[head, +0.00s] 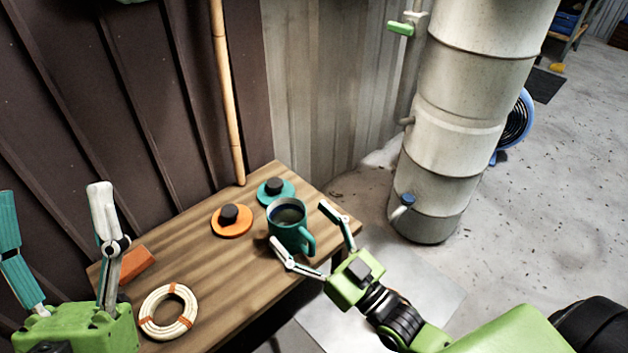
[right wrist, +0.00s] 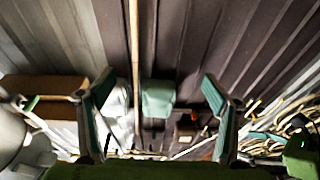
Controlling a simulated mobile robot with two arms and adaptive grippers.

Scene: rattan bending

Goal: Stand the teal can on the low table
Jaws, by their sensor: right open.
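The teal can (head: 286,233), a mug-like vessel with a handle on its right side and a dark inside, stands upright on the low wooden table (head: 245,265) near its right edge. My right gripper (head: 299,222) is open, its two fingers spread on the near side of the can toward the handle. I cannot tell whether they touch it. In the right wrist view the fingers are wide apart, with a pale teal shape (right wrist: 158,98) between them; I cannot tell if it is the can. My left gripper (head: 52,190) is open and empty at the table's left end.
A banded ring (head: 148,311) and an orange block (head: 138,263) lie on the left. A bamboo pole (head: 227,90) and a large pale cylinder (head: 455,150) stand behind.

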